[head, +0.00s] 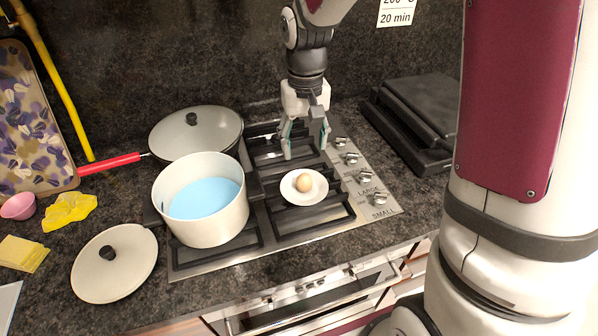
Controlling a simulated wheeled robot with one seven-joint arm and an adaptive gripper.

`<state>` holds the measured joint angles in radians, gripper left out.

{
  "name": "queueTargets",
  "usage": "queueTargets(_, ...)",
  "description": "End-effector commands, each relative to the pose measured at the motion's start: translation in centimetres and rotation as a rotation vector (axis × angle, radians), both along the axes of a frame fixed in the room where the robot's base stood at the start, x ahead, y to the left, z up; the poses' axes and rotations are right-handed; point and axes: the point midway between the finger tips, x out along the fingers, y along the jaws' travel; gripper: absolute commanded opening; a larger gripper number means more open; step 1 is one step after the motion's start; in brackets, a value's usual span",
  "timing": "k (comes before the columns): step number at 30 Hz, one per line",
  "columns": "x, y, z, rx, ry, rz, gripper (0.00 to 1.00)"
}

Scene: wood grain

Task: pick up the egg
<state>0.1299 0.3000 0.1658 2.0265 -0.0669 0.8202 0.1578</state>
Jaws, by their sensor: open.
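A light brown egg (304,183) lies on a small white plate (290,195). The plate rests on a black grate at the right side of the stovetop (270,258). My gripper (305,154) is open and points down, above and behind the egg in the picture. Nothing shows between its fingers, and it is apart from the egg. The egg is in plain view.
A white pot (206,230) with blue liquid stands left of the plate. Behind it is a lidded pan (192,135) with a red handle (109,163). A loose lid (125,280) lies front left. Knobs (351,159) and a black appliance (420,115) are at right.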

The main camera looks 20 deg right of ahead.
Motion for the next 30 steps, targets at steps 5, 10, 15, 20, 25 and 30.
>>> queueTargets(5, -0.2, 0.0, -3.5, 0.001, 0.006, 0.001, 0.57)
queueTargets(10, -0.1, 0.0, -6.1, 0.0, 0.003, 0.001, 0.57)
queueTargets(15, 0.0, 0.0, -7.2, 0.0, 0.0, 0.002, 0.57)
queueTargets(20, 0.1, -0.1, -8.4, 0.0, 0.003, 0.002, 0.57)
queueTargets(25, 0.5, -0.3, -10.5, 0.0, 0.003, 0.001, 0.57)
queueTargets(30, 0.5, -0.3, -12.2, 0.0, 0.002, 0.002, 0.57)
